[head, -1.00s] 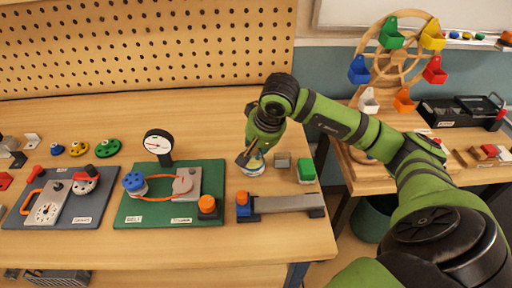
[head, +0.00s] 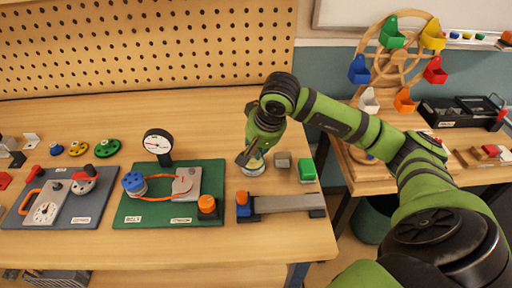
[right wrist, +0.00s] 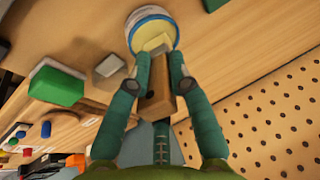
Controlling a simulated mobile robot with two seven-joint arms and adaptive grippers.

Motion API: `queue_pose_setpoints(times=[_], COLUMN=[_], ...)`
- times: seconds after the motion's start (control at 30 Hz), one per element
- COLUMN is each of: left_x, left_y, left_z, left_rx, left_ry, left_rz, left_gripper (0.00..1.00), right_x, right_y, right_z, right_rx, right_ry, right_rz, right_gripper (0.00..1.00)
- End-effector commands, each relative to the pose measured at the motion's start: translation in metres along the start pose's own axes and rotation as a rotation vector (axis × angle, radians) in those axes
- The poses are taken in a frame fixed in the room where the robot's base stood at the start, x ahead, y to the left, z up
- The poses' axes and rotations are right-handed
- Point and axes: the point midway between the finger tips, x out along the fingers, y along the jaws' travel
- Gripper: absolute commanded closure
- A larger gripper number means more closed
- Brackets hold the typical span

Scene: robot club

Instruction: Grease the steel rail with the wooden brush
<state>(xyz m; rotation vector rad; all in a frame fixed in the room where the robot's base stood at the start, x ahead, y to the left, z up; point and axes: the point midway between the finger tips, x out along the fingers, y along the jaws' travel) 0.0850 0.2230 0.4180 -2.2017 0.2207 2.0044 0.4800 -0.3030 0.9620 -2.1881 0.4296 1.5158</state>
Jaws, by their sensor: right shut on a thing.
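The steel rail (head: 288,203) lies on dark supports near the bench's front right, with a blue block and orange cap (head: 243,203) at its left end. My right gripper (head: 247,156) is beyond the rail, pointing down at a round grease tin (head: 256,167). In the right wrist view it is shut on the brown wooden brush (right wrist: 153,103). The brush's metal band and pale bristles (right wrist: 157,42) are at the mouth of the tin, which has a blue rim (right wrist: 134,20). Whether the bristles touch the grease is unclear. My left gripper is not in view.
A grey block (head: 282,160) and a green block (head: 306,170) stand right of the tin. Left of the rail is a green belt board (head: 150,213) with a dial gauge (head: 158,142). Bare bench lies between tin and rail. A pegboard stands behind.

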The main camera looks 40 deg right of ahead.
Motion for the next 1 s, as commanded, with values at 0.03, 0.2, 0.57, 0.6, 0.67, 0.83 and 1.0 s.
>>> queue_pose_setpoints(times=[0.03, 0.2, 0.57, 0.6, 0.67, 0.83, 1.0], left_x=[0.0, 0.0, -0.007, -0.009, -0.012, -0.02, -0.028], left_y=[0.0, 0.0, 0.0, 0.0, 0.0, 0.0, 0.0], left_z=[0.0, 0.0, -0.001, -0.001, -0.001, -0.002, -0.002], left_rx=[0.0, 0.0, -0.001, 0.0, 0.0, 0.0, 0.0], left_ry=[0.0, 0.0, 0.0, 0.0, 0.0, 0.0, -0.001], left_rz=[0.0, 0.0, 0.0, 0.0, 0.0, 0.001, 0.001], left_gripper=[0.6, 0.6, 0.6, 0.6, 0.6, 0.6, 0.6], right_x=[0.002, 0.002, -0.009, -0.013, -0.018, -0.031, -0.044], right_y=[0.001, 0.001, -0.001, -0.002, -0.003, -0.006, -0.008], right_z=[0.003, 0.003, -0.001, -0.003, -0.005, -0.009, -0.013], right_rx=[-0.001, -0.001, -0.001, -0.001, 0.0, 0.0, 0.0], right_ry=[-0.008, -0.009, -0.008, -0.006, -0.005, -0.003, -0.003], right_rz=[0.004, 0.005, 0.005, 0.004, 0.003, 0.002, 0.001], right_gripper=[1.0, 1.0, 1.0, 1.0, 1.0, 1.0, 1.0])
